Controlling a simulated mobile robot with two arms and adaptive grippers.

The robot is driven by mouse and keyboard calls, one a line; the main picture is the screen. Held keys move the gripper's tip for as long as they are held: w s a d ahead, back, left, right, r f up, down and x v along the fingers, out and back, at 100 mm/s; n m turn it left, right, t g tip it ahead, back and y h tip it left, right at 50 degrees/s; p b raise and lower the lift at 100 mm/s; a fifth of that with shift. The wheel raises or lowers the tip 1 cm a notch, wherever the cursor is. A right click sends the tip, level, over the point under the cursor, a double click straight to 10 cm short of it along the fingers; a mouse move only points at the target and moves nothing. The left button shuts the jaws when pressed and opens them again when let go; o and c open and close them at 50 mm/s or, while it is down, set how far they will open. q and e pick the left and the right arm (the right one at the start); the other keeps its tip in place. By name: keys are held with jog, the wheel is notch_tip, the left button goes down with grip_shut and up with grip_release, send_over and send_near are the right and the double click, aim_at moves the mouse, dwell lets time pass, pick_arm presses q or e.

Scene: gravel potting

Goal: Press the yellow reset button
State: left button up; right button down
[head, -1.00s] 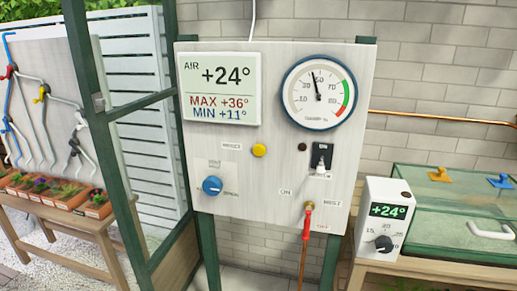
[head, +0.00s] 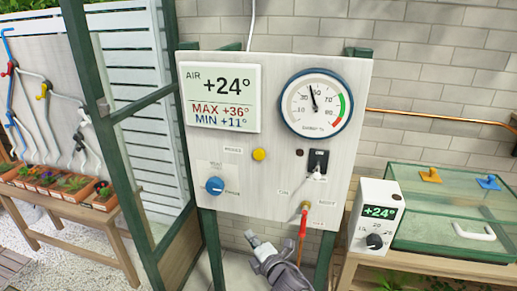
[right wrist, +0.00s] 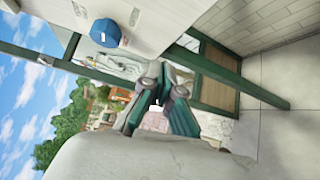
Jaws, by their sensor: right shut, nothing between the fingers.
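The yellow reset button (head: 259,154) is a small round knob on the pale wall panel (head: 240,205), below the air display, in the head view. My right gripper (head: 252,238) is at the bottom of the head view, below the panel's lower edge and apart from the button. It is shut and empty. In the right wrist view my right gripper (right wrist: 160,85) shows near the middle, with the blue knob (right wrist: 107,32) above and left of it. The yellow button does not show in the right wrist view. My left gripper is out of view.
The panel also carries the air display (head: 220,97), a round gauge (head: 316,103), a black switch (head: 318,162), the blue knob (head: 214,185) and a red-handled valve (head: 303,222). A white thermostat box (head: 377,216) and a glass case (head: 450,225) stand at right.

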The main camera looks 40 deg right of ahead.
aim_at(259, 154)
notch_tip(259, 154, up, 21)
jog(key=n+t+p, duration=0.2)
jog(key=n+t, duration=0.2)
jog(key=n, duration=0.1)
jog(key=shift+a, duration=0.2)
jog(key=shift+w, duration=0.15)
jog(key=shift+w+d+b, duration=0.3)
jog(key=shift+w+d, duration=1.1)
jog(key=shift+d, duration=0.3)
jog(key=shift+w+d+b, duration=0.3)
jog(key=shift+w+d, duration=1.1)
jog(key=shift+d, duration=0.25)
jog(key=shift+w+d, duration=0.1)
jog(key=shift+w+d+f, duration=0.1)
jog(key=shift+w+d, duration=0.1)
